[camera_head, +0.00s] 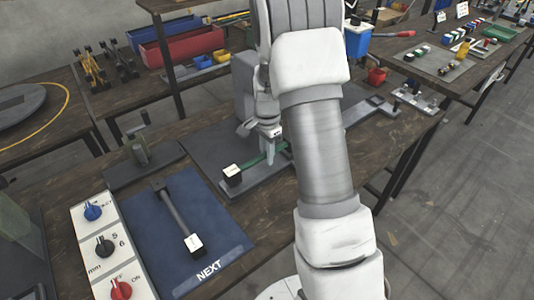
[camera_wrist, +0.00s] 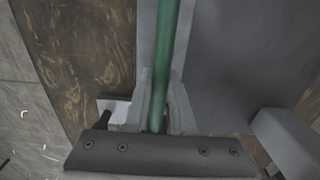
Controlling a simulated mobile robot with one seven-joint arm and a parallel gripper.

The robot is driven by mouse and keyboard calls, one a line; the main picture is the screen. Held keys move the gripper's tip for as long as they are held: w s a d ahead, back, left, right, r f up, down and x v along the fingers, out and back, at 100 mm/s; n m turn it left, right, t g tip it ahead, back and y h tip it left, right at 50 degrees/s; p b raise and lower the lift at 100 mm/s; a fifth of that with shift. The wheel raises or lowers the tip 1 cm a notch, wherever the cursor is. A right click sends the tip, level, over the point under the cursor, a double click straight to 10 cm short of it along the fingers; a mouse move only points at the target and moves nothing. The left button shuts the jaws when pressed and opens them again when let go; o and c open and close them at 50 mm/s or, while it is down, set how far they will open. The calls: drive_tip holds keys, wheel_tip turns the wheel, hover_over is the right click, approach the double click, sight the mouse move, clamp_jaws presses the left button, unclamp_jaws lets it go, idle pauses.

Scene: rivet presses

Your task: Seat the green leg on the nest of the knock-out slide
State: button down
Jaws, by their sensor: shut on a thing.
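The green leg (camera_head: 252,161) is a thin green rod with a black, white-labelled block (camera_head: 232,175) at its left end. My gripper (camera_head: 269,155) is shut on the rod, right of that block. In the wrist view the green rod (camera_wrist: 166,40) runs up the picture between the two fingers of my gripper (camera_wrist: 162,95). The rod lies over or just above a long grey slide (camera_head: 260,188) on the press; I cannot tell whether it touches. My arm hides the middle of the slide, and the nest cannot be made out.
A small fixture (camera_head: 140,150) stands behind. A grey press body (camera_head: 243,85) rises behind my gripper.

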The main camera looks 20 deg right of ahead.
drive_tip(key=shift+f+b, duration=0.45)
drive_tip(key=shift+f, duration=0.25)
drive_tip(key=c, duration=0.7)
unclamp_jaws()
wheel_tip(320, 180, up, 17)
drive_tip(key=p, duration=0.2)
drive_tip(key=s+a+r+n+t+p, duration=0.1)
drive_tip(key=s+a+r+n, duration=0.25)
drive_tip(key=s+r, duration=0.25)
drive_tip(key=s+a+r+n+t+p, duration=0.1)
drive_tip(key=s+a+r+n+t, duration=0.1)
drive_tip(key=s+r+n, duration=0.3)
drive_tip(key=s+a+r+n+t, duration=0.1)
drive_tip(key=s+n, duration=0.1)
drive_tip(key=s, duration=0.2)
drive_tip(key=s+a+r+n+p, duration=0.1)
drive_tip(key=s+n, duration=0.1)
drive_tip(key=s, duration=0.3)
drive_tip(key=s+a+r+n+t, duration=0.1)
drive_tip(key=s+n, duration=0.1)
drive_tip(key=s, duration=0.2)
drive_tip(key=shift+s+a+t, duration=0.25)
drive_tip(key=shift+a+t, duration=0.05)
drive_tip(key=shift+a, duration=0.05)
